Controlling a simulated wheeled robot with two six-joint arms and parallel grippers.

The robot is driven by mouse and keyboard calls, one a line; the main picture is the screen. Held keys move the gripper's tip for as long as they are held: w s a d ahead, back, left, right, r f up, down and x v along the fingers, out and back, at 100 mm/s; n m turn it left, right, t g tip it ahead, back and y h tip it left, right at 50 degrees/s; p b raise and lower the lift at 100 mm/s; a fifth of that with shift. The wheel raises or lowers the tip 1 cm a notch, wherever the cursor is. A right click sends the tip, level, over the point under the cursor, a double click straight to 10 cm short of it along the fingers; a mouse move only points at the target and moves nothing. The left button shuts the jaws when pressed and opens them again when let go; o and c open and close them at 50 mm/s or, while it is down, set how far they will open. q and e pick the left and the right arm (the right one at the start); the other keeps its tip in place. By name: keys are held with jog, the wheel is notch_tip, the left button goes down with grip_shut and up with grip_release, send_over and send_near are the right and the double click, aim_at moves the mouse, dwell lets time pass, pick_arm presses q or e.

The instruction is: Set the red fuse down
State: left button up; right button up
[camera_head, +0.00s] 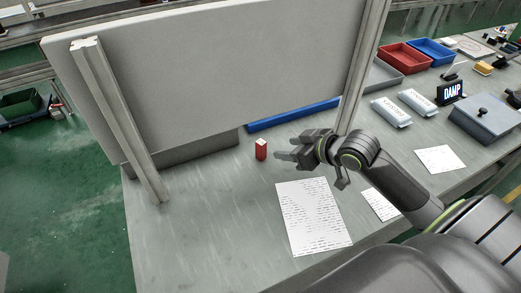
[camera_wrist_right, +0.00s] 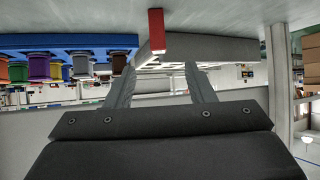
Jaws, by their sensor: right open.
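The red fuse (camera_head: 261,151), a small red block with a pale top, stands upright on the grey bench in the head view. It also shows in the right wrist view (camera_wrist_right: 156,31), at the top middle of that upside-down picture. My right gripper (camera_head: 285,149) is just right of the fuse in the head view, with its fingers pointing towards it. In the right wrist view its two fingers (camera_wrist_right: 162,68) are spread, with nothing between them. The fuse stands beyond the fingertips, apart from them. My left gripper is not in view.
A large grey panel (camera_head: 200,75) on metal posts stands behind the fuse. A blue rack (camera_head: 292,115) lies at its foot; several coloured spools show in the wrist view (camera_wrist_right: 85,63). A printed sheet (camera_head: 312,215) lies in front. The bench left of the fuse is clear.

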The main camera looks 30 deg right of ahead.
aim_at(264, 146)
jog(key=x, duration=0.7)
jog(key=shift+w+a+f, duration=0.1)
jog(key=shift+w+f, duration=0.05)
jog(key=shift+p+x, duration=0.8)
jog(key=shift+x, duration=1.9)
jog(key=shift+d, duration=0.2)
jog(key=c, duration=1.1)
jog(key=shift+o, duration=0.2)
